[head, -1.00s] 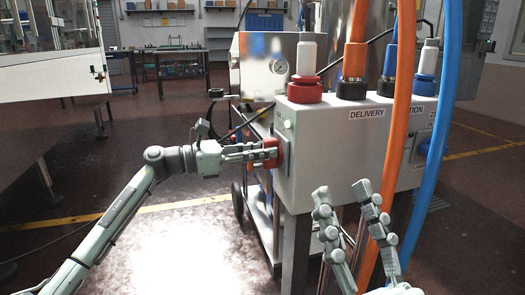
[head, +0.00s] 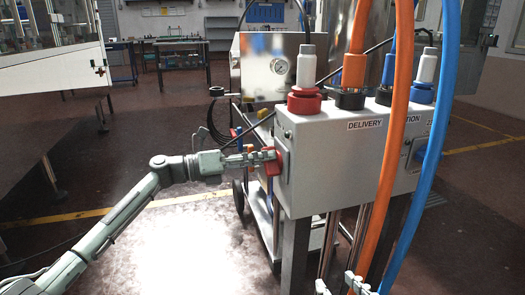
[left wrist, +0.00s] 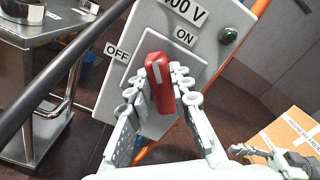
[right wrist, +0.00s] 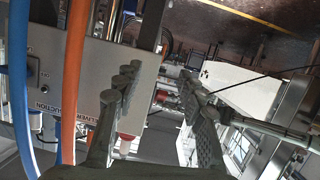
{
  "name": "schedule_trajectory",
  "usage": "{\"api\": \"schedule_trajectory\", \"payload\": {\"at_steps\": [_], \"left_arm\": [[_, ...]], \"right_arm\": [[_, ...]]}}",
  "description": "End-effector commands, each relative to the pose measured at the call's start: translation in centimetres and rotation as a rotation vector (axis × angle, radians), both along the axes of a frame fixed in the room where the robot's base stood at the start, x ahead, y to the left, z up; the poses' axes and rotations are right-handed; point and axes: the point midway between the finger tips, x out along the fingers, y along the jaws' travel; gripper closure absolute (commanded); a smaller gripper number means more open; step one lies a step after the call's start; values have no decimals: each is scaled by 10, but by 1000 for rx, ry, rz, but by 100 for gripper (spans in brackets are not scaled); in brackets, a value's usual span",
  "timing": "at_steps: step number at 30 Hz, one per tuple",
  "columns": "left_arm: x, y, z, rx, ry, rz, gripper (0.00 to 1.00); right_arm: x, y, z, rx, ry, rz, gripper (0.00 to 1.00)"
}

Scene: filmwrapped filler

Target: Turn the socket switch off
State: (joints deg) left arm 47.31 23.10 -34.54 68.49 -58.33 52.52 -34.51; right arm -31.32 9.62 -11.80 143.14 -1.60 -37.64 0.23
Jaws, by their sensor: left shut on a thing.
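The red switch handle (left wrist: 158,82) sits on a grey plate (left wrist: 133,66) on the side of the grey socket box (head: 335,165). My left gripper (head: 262,158) is shut on the handle, with a finger on either side of it in the left wrist view (left wrist: 163,88). The handle is slightly tilted there, its top end between the OFF label (left wrist: 117,52) and the ON label (left wrist: 185,37). My right gripper (right wrist: 157,80) is open and empty. Only its fingertips show at the bottom of the head view (head: 338,285).
A cardboard box (left wrist: 290,135) shows in the left wrist view.

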Motion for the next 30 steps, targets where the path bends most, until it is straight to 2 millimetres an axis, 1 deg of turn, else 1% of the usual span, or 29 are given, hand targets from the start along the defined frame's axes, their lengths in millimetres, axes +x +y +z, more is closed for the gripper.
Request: {"api": "schedule_trajectory", "payload": {"at_steps": [1,3,5,6,8,9,13,18,19,24,30], "left_arm": [[0,0,3,-13,45,1,100],[1,1,3,-34,108,2,100],[2,1,2,-51,162,2,100],[2,1,2,-63,197,2,100],[2,1,1,-80,252,2,100],[2,1,1,-91,286,2,100],[3,1,-1,-125,389,2,100],[3,2,-2,-163,505,2,100],[3,2,-3,-170,525,2,100],[4,2,-4,-203,626,2,100],[4,2,-6,-237,732,2,100]], "right_arm": [[-5,-12,-12,-36,81,-21,60],[-15,-29,-34,-82,196,-51,60],[-26,-45,-51,-121,295,-79,60],[-34,-56,-61,-145,361,-98,60],[-49,-72,-75,-180,460,-127,60],[-60,-82,-83,-202,524,-147,60],[-96,-113,-102,-261,716,-208,60],[-143,-145,-112,-315,930,-281,60],[-144,-146,-116,-316,942,-283,60],[-133,-143,-137,-308,944,-269,60],[-127,-142,-157,-301,952,-259,60]]}}
